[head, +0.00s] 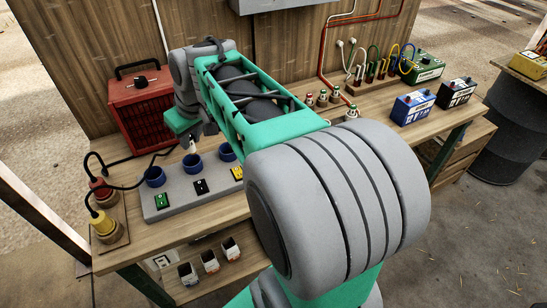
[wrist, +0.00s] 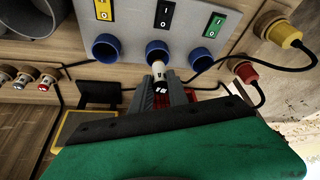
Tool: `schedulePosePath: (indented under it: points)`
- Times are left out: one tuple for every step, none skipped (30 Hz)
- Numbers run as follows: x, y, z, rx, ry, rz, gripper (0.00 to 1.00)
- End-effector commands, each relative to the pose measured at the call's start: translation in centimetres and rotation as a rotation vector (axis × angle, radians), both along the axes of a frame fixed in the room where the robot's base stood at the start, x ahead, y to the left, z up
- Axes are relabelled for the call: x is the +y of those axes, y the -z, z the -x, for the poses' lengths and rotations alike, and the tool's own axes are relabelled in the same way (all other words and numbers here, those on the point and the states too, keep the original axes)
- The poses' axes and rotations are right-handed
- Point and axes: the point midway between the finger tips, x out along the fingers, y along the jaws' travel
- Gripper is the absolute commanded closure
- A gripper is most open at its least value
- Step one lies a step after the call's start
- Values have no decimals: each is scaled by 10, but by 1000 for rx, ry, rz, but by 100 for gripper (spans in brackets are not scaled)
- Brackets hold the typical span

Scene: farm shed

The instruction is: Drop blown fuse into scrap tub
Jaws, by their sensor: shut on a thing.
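A small pale fuse with a dark end (wrist: 160,77) is held between the fingers of my gripper (wrist: 166,92). In the head view my gripper (head: 191,143) is over the workbench, just behind the middle blue socket (head: 193,165) of a grey panel. In the wrist view the fuse tip is close to that socket (wrist: 158,53); I cannot tell whether they touch. No scrap tub is clearly identifiable. A yellow-edged dark object (wrist: 64,133) is partly hidden behind my gripper in the wrist view.
The grey panel (head: 163,208) has coloured switches. A red box (head: 140,103) stands behind it, with red and yellow plugs (head: 103,222) and cables at left. Several fuses (head: 322,97) stand at the back. Batteries (head: 412,107) are at right. Small labelled cups (head: 188,274) stand on a lower shelf.

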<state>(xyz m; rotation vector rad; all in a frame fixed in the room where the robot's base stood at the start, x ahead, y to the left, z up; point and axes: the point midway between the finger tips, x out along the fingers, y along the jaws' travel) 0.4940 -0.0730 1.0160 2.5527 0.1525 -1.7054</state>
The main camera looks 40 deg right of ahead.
Motion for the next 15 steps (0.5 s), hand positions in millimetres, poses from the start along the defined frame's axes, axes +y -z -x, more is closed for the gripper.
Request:
schedulePosePath:
  points:
    - [-34,4,3,0,-8,0,100]
    - [-51,3,6,0,-28,0,100]
    - [-74,2,12,1,-56,1,100]
    - [-91,1,18,0,-77,0,100]
    - [-108,1,25,1,-97,0,100]
    - [-129,0,36,1,-126,1,100]
    - [-143,0,45,1,-147,1,100]
    - [-156,-1,53,2,-165,0,100]
    - [-170,-1,65,1,-189,1,100]
    - [-180,-1,73,2,-204,1,100]
    - [-187,-2,80,2,-219,1,100]
    - [-195,-3,88,1,-234,1,100]
    - [-199,-3,92,2,-244,1,100]
    - [-202,-3,96,2,-252,1,100]
    - [-205,-3,99,1,-261,1,100]
